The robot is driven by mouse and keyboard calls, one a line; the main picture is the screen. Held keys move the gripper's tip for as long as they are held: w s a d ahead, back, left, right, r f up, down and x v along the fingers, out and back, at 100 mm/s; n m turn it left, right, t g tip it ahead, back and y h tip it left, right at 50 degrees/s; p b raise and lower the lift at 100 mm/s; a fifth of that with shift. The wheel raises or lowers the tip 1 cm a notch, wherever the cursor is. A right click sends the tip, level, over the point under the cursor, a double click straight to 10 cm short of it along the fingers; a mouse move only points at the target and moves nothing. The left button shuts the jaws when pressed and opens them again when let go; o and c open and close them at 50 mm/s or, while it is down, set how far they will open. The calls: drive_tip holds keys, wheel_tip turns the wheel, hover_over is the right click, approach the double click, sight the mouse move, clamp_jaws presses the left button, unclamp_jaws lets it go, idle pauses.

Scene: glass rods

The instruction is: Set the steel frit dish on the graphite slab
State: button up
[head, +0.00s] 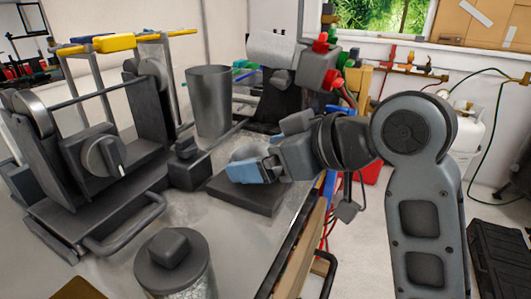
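The graphite slab (242,197) is a flat dark block on the steel bench in the middle of the head view. My gripper (243,172), with light blue fingers, is low over the slab, reaching in from the right. The fingers overlap the slab's upper surface in the picture; I cannot tell whether they touch it. Their gap is not clear, so I cannot tell whether they are open or shut.
A tall grey metal cup (209,103) stands behind the slab. A small dark block (190,168) is just left of it. A lidded jar (174,265) stands in front. A dark machine with a knob (104,157) fills the left. The bench's right edge is close to the slab.

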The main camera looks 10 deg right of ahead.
drive_tip(key=shift+r, duration=0.15)
drive_tip(key=shift+s+d+r, duration=0.1)
drive_tip(key=shift+d+r, duration=0.05)
drive_tip(key=v, duration=1.1)
drive_tip(key=shift+s+d, duration=0.2)
